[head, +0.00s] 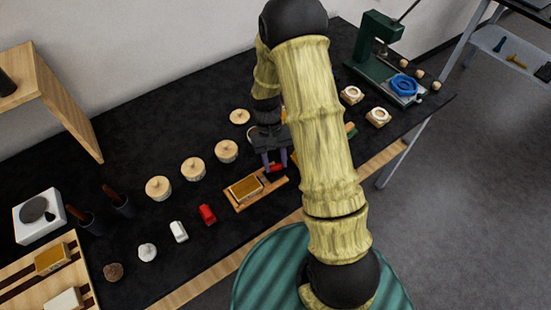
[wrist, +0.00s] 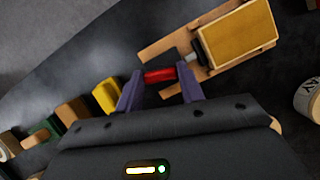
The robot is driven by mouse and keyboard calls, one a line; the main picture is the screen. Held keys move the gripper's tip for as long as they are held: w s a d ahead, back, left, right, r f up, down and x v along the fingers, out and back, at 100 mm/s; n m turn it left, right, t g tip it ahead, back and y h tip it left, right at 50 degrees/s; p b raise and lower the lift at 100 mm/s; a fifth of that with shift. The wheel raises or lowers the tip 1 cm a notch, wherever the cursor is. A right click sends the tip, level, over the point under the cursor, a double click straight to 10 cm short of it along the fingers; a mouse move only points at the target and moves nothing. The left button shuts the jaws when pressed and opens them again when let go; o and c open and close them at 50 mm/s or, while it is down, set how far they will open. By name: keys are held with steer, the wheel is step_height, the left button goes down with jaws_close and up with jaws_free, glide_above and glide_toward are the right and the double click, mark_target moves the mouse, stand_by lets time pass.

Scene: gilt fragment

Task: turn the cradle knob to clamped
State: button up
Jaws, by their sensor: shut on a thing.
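The cradle (head: 233,203) is a flat wooden base near the table's front edge, with a gilt block (head: 245,188) lying in it. In the wrist view the gilt block (wrist: 240,42) fills the upper right, with a dark pad and a short metal shaft at its near end. The red cradle knob (wrist: 159,75) sits on that shaft. My gripper (wrist: 163,82) is shut on the knob, one purple finger on each side. In the head view my gripper (head: 275,164) reaches down to the red knob (head: 277,168) at the cradle's right end. The knob's setting cannot be read.
Several round wooden-topped jars (head: 192,168) stand behind. A green press (head: 378,62) is at the back right. My arm hides part of the table right of the cradle.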

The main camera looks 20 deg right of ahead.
steer(key=shift+w+a+r+n+h, duration=0.1)
steer(key=shift+n+h, duration=0.2)
steer(key=shift+n, duration=0.45)
steer(key=shift+w+n+h, duration=0.1)
steer(key=shift+n+h, duration=0.2)
steer(key=shift+n, duration=0.45)
steer(key=o, duration=1)
steer(key=shift+s, duration=0.1)
steer(key=b+v, duration=0.1)
steer(key=v, duration=1.6)
steer(key=shift+s+r, duration=0.15)
steer(key=shift+r, duration=0.1)
steer(key=shift+s, duration=0.1)
